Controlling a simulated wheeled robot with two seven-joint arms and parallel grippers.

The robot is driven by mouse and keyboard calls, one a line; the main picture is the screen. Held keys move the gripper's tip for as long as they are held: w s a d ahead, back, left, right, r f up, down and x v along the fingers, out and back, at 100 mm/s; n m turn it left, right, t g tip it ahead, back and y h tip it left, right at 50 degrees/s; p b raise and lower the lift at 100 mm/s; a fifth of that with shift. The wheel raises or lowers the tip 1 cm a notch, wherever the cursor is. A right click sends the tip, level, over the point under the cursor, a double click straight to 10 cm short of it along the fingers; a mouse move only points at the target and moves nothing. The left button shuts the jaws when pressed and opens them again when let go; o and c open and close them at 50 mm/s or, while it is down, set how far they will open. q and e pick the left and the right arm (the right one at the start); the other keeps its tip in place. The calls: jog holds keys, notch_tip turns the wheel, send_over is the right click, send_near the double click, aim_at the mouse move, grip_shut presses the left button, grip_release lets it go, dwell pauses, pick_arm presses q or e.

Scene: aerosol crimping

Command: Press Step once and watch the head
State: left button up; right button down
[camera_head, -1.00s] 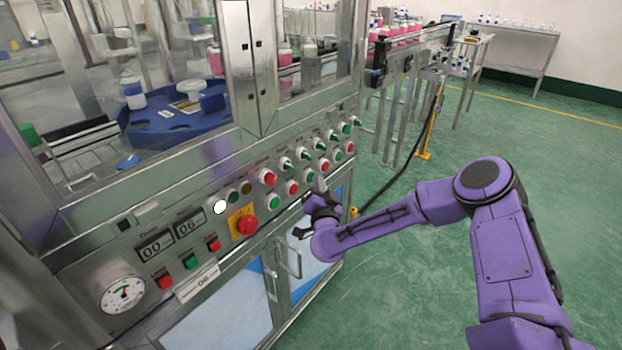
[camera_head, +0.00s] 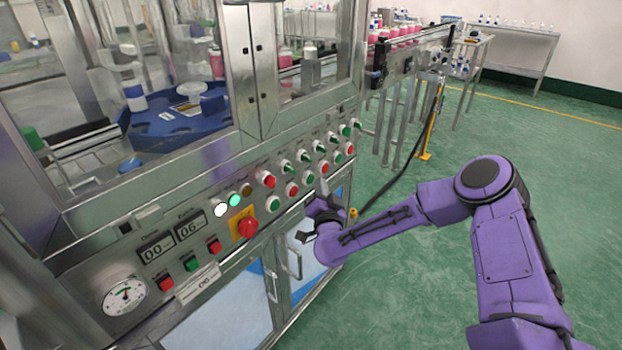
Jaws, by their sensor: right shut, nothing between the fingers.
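The button labels are too small to read, so I cannot tell which one is Step. Behind the glass, the metal head parts (camera_head: 118,55) stand over a blue rotary plate (camera_head: 170,133) with a white bottle (camera_head: 134,96). My left gripper is out of view.
A red emergency stop (camera_head: 247,228) on a yellow plate sits left of the buttons. A white lamp (camera_head: 220,209) and a green lamp (camera_head: 235,199) are lit. Cabinet handles (camera_head: 292,260) stick out below. Green floor (camera_head: 410,270) on the right is free.

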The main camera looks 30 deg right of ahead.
jog(key=shift+s+d, duration=0.1)
jog(key=shift+s, duration=0.05)
jog(key=s, duration=0.1)
jog(key=s+d+p, duration=0.1)
jog(key=s, duration=0.1)
jog(key=s+p, duration=0.1)
jog(key=shift+s+d, duration=0.25)
jog(key=shift+d, duration=0.15)
